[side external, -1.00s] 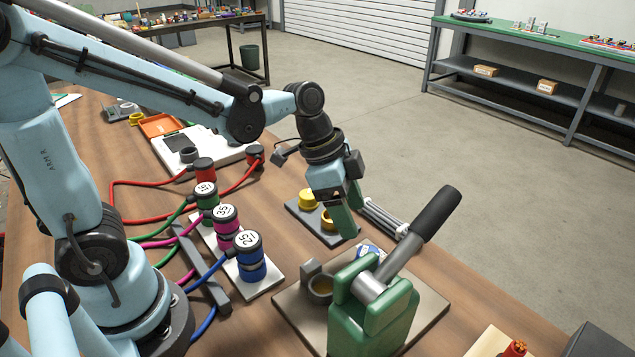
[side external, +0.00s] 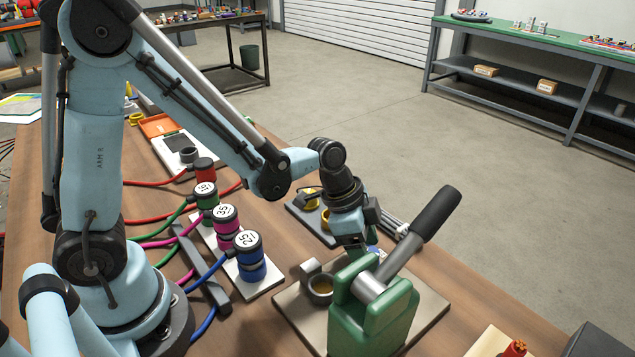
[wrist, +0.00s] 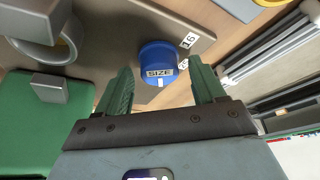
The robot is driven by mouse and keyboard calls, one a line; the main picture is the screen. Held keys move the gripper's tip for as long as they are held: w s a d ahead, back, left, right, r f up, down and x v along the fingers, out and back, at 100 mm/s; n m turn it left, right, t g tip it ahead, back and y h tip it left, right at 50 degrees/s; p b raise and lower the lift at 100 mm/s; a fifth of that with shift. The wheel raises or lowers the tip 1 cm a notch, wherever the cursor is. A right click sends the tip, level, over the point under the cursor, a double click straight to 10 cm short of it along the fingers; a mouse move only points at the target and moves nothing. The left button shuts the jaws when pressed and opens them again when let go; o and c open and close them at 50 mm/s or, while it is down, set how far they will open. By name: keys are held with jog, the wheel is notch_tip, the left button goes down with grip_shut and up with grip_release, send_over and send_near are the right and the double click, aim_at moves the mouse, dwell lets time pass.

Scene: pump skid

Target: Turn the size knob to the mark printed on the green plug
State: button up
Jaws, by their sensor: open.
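The green plug (side external: 208,201) stands in the row of plugs in the side view, and the label on its top appears to read 16. The blue size knob (wrist: 158,60) shows in the wrist view, with a SIZE label and a white line on it. In the side view, the fingertips and knob are largely hidden behind the green crimp tool.
The green crimp tool (side external: 372,312) with a black-handled lever (side external: 436,214) stands close to my gripper. A magenta plug (side external: 225,232) and a blue plug (side external: 250,260) stand left, with cables. A small plate with yellow rings (side external: 312,203) lies behind.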

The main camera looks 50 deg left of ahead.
jog(key=c, duration=1.1)
jog(key=shift+o, duration=0.2)
jog(key=shift+n, duration=0.5)
jog(key=n+y, duration=0.1)
jog(key=n, duration=0.2)
jog(key=shift+s+d+t, duration=0.1)
jog(key=shift+t, duration=0.3)
jog(key=n+y, duration=0.1)
jog(key=n, duration=0.1)
jog(key=n+t, duration=0.1)
jog(key=n, duration=0.1)
jog(key=shift+d+y, duration=0.15)
jog(key=shift+y, duration=0.25)
jog(key=n+y, duration=0.1)
jog(key=n, duration=0.3)
jog(key=shift+d+n+y, duration=0.1)
jog(key=shift+n+y, duration=0.3)
jog(key=shift+n+g+y, duration=0.3)
jog(key=shift+n+y, duration=0.3)
jog(key=shift+n, duration=1.2)
